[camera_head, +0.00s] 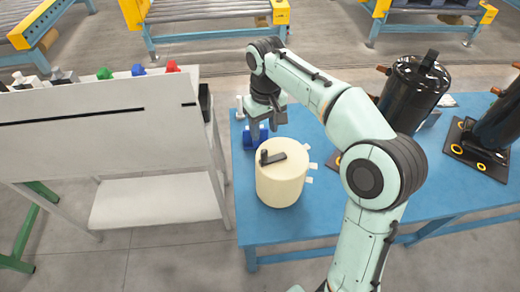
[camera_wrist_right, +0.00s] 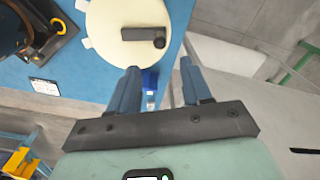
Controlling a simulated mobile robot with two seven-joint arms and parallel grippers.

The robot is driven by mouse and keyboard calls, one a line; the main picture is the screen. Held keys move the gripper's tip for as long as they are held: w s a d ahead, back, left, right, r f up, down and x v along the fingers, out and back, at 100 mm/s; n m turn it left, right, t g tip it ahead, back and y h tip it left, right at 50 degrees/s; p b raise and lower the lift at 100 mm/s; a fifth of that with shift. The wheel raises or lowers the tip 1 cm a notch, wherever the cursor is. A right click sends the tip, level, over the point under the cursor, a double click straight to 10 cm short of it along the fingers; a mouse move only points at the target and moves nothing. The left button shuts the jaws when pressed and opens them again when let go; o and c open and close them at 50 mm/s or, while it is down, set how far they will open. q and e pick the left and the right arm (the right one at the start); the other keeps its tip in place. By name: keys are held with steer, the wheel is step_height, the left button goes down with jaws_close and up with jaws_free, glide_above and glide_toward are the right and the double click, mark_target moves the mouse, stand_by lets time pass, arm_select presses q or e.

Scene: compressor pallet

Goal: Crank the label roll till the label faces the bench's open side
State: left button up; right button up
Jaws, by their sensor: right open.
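The label roll (camera_head: 281,185) is a cream upright cylinder on the blue bench, with a dark crank (camera_head: 272,157) on its top. White tabs (camera_head: 310,167) stick out from its right side. In the right wrist view the roll (camera_wrist_right: 105,22) is at the top, and its crank (camera_wrist_right: 145,36) ends in a round knob at the right. My right gripper (camera_head: 264,130) is behind the roll in the head view, its fingers apart and empty. In the right wrist view its two fingers (camera_wrist_right: 160,78) point toward the roll, clear of the crank. My left gripper is out of view.
A small blue object (camera_head: 249,140) is behind the roll. Black compressors (camera_head: 410,95) stand on the right of the blue bench (camera_head: 420,205). A grey-white panel stand (camera_head: 110,130) with coloured knobs is at the left. My right arm covers the bench's middle.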

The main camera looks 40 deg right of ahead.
mark_target(265, 151)
steer(key=f, duration=0.3)
steer(key=f+b, duration=0.1)
steer(key=f, duration=0.6)
steer(key=shift+s+f+b, duration=0.1)
steer(key=shift+s+b, duration=0.15)
steer(key=shift+b, duration=0.1)
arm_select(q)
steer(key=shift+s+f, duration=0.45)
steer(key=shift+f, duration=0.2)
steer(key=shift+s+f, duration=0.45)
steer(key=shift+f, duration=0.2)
arm_select(e)
steer(key=shift+w+f, duration=0.1)
steer(key=shift+f, duration=0.55)
jaws_close()
